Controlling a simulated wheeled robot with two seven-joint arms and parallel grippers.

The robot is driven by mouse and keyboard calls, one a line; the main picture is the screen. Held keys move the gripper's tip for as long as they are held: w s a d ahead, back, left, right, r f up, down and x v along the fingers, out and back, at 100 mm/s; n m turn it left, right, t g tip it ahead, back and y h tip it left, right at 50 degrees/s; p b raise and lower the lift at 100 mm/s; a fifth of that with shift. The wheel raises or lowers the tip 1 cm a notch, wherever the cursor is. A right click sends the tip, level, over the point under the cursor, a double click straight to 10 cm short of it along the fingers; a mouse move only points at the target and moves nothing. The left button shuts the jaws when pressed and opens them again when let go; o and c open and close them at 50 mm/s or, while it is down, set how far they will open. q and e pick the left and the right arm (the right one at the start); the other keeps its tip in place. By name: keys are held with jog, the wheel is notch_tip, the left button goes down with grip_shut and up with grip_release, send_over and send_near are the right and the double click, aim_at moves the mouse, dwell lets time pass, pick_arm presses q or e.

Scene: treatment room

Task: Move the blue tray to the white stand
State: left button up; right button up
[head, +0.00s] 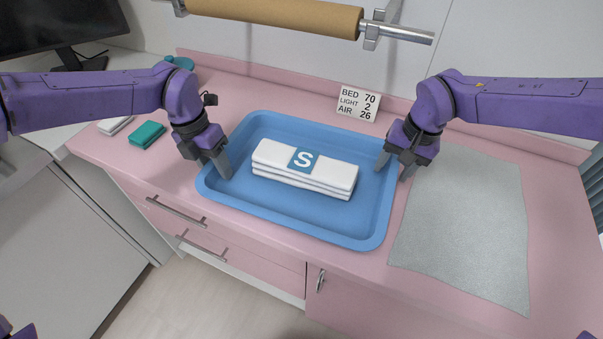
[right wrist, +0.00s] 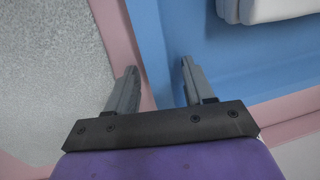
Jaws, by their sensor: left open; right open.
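The blue tray (head: 315,224) lies flat on the pink counter and holds a folded stack of white cloths (head: 320,178) with a blue "S" label. My left gripper (head: 217,168) is open at the tray's left rim, with one finger inside the tray. My right gripper (head: 394,167) is open at the right rim. In the right wrist view, the tray (right wrist: 215,70) has its rim between the open fingers of my right gripper (right wrist: 157,85), one over the inside and one outside. I cannot clearly make out a white stand in either view.
A grey speckled mat (head: 465,225) lies right of the tray. A teal folded cloth (head: 147,134) and a white one (head: 114,125) lie at the left. A small sign (head: 358,103) stands behind the tray. Drawer handles (head: 176,211) stick out below the pink counter (head: 290,92).

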pick_arm(q)
jog(key=shift+f, duration=0.15)
pick_arm(e)
jog(key=shift+f, duration=0.15)
pick_arm(q)
grip_shut()
pick_arm(e)
grip_shut()
jog(key=shift+a, duration=0.1)
pick_arm(q)
jog(key=shift+d+r, duration=0.1)
jog(key=shift+r, duration=0.1)
pick_arm(e)
jog(key=shift+r, duration=0.2)
